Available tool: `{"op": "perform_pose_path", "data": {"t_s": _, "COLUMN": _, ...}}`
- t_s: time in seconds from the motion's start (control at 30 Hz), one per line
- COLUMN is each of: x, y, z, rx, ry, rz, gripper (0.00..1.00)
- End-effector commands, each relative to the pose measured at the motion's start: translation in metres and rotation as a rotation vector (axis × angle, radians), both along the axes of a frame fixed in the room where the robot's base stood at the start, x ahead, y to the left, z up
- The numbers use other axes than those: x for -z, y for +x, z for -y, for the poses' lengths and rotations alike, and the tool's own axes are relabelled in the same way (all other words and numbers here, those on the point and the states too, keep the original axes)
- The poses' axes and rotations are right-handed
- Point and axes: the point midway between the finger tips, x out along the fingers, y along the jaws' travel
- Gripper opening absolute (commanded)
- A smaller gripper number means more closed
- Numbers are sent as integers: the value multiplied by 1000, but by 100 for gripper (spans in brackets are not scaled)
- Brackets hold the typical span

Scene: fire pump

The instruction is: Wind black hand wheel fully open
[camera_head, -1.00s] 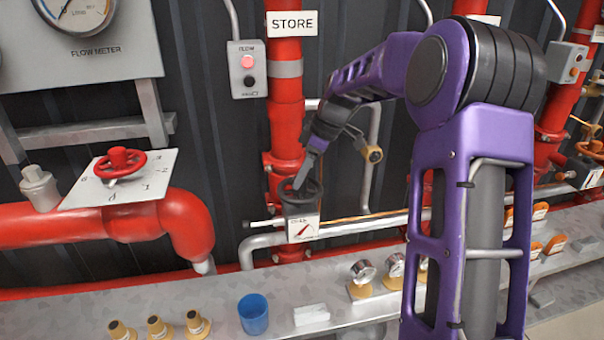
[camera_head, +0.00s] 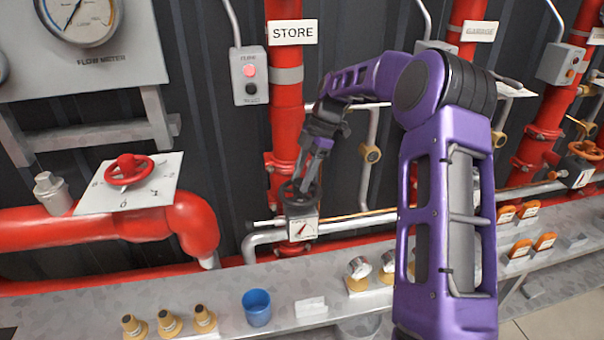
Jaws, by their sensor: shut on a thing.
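The black hand wheel (camera_head: 294,192) sits on a valve at the foot of the red pipe labelled STORE. Below it is a small white dial plate (camera_head: 303,229) with a red pointer. My gripper (camera_head: 308,184) comes down from the upper right with its fingers at the wheel's rim, shut on it. The gripper covers part of the wheel's right side. The exact place where the fingers grip is too small to make out.
A red hand wheel (camera_head: 129,170) on a white plate stands at left. A shelf along the front bears a blue cup (camera_head: 257,307), a white block (camera_head: 310,307) and several brass fittings. A push-button box (camera_head: 251,76) hangs left of the STORE pipe.

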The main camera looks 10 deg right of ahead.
Motion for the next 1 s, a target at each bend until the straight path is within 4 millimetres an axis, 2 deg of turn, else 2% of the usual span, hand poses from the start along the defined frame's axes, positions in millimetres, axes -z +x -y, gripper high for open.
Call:
{"op": "perform_pose_path", "data": {"t_s": 0.13, "x": -2, "y": 2, "z": 1, "rx": -2, "ry": -3, "rz": 9, "gripper": 0}}
{"op": "perform_pose_path", "data": {"t_s": 0.27, "x": -5, "y": 4, "z": 1, "rx": -87, "ry": -2, "rz": 9, "gripper": 0}}
{"op": "perform_pose_path", "data": {"t_s": 0.63, "x": -1, "y": 6, "z": -2, "rx": -638, "ry": -4, "rz": 9, "gripper": 0}}
{"op": "perform_pose_path", "data": {"t_s": 0.73, "x": -1, "y": 5, "z": -1, "rx": -691, "ry": -4, "rz": 8, "gripper": 0}}
{"op": "perform_pose_path", "data": {"t_s": 1.0, "x": -1, "y": 5, "z": -1, "rx": -700, "ry": -4, "rz": 8, "gripper": 0}}
